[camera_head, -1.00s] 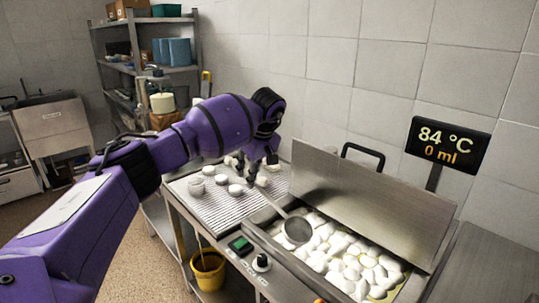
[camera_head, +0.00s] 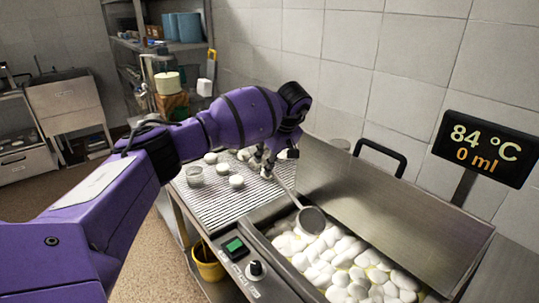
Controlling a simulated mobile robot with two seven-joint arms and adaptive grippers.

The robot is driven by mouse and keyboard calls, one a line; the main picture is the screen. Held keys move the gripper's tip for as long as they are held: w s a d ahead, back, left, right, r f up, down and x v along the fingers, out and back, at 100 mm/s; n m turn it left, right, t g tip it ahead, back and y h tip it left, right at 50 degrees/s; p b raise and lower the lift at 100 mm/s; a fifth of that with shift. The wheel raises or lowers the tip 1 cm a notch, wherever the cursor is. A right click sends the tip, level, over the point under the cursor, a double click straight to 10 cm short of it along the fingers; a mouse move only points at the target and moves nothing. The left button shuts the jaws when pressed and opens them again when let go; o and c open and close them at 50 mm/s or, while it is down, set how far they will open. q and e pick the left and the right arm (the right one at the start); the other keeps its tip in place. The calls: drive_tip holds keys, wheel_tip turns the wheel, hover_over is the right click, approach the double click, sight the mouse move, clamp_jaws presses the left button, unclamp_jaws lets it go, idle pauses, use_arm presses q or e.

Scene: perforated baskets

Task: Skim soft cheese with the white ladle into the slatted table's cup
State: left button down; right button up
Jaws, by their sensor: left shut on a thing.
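My left gripper (camera_head: 268,167) is shut on the handle of the ladle (camera_head: 311,219), above the right side of the slatted table (camera_head: 224,207). A small clear cup (camera_head: 194,175) appears to stand on the slatted table, left of the gripper. Several white round pieces (camera_head: 236,181) lie near it. My right gripper is not in view.
A steel lid (camera_head: 400,215) with a black handle (camera_head: 381,153) slants behind the vat. A display (camera_head: 485,148) reads 84 °C and 0 ml. A control panel (camera_head: 235,247) is on the vat's front. A yellow bucket (camera_head: 207,262) is below. Shelves stand at the back.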

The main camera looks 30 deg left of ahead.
use_arm(q)
wheel_tip(320, 180, down, 4)
drive_tip(key=shift+r+b, duration=0.1)
drive_tip(key=shift+b, duration=0.3)
wheel_tip(320, 180, down, 5)
drive_tip(key=shift+f+b, duration=0.1)
drive_tip(key=shift+b, duration=0.65)
wheel_tip(320, 180, down, 2)
drive_tip(key=shift+w+f+b, duration=0.1)
drive_tip(key=shift+b, duration=0.3)
drive_tip(key=shift+f, duration=0.3)
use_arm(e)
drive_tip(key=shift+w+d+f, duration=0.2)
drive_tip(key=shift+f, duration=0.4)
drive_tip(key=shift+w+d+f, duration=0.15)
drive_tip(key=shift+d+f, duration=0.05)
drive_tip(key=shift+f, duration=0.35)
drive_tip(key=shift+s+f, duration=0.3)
